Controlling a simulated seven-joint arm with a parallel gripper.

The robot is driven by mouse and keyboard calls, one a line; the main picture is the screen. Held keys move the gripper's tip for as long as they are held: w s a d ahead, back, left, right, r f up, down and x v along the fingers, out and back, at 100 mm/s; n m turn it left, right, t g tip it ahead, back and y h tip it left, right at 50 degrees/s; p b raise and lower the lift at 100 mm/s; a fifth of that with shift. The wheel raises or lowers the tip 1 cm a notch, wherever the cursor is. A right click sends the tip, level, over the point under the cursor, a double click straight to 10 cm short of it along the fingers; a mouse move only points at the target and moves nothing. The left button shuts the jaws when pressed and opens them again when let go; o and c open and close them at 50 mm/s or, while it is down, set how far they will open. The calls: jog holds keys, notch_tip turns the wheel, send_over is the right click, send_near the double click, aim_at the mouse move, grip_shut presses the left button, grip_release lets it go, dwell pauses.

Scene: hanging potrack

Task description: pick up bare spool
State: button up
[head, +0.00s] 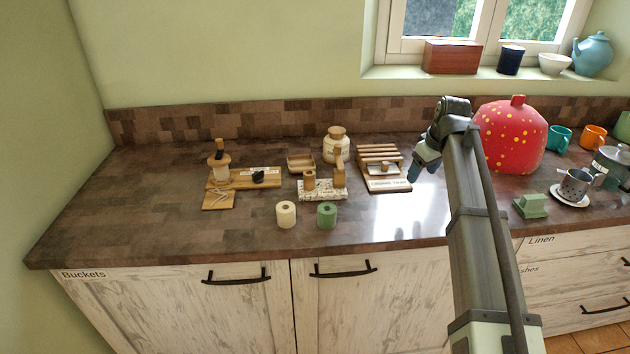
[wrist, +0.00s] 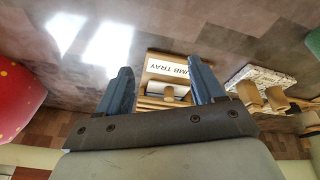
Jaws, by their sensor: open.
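I cannot tell for sure which piece is the bare spool. A plain wooden cylinder (head: 309,180) stands on a speckled stand (head: 322,194), beside a taller wooden post (head: 340,172). A cream roll (head: 286,214) and a green roll (head: 327,215) stand near the counter's front. My gripper (head: 418,170) is open and empty, above the right side of the wooden crumb tray rack (head: 378,153). In the wrist view its blue fingers (wrist: 158,68) frame the crumb tray (wrist: 166,68). The speckled stand (wrist: 258,78) lies right of the fingers there.
A wooden board with a post (head: 238,180), a small wooden tray (head: 300,163) and a jar (head: 337,146) stand at left and back. A red spotted cover (head: 510,137) stands close right of my arm. The front left counter is clear.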

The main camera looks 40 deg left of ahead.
jog(key=s+a+r+n+g+y, duration=0.1)
jog(key=s+a+r+n, duration=0.1)
jog(key=s+a, duration=0.35)
jog(key=s+a+r+n+g, duration=0.1)
jog(key=s+a+r+n, duration=0.15)
jog(key=a, duration=0.65)
jog(key=n, duration=0.2)
send_near(310, 174)
jog(key=shift+g+y, duration=0.4)
jog(key=shift+y, duration=0.1)
jog(key=x, duration=0.6)
jog(key=d+x, duration=0.1)
jog(key=x, duration=0.3)
jog(key=shift+w+f, duration=0.25)
jog(key=shift+w, duration=0.1)
jog(key=shift+c, duration=0.2)
jog(key=c, duration=1)
jog(key=shift+r, duration=0.15)
jog(key=shift+c, duration=0.2)
notch_tip(310, 174, up, 10)
jog(key=shift+f, duration=0.1)
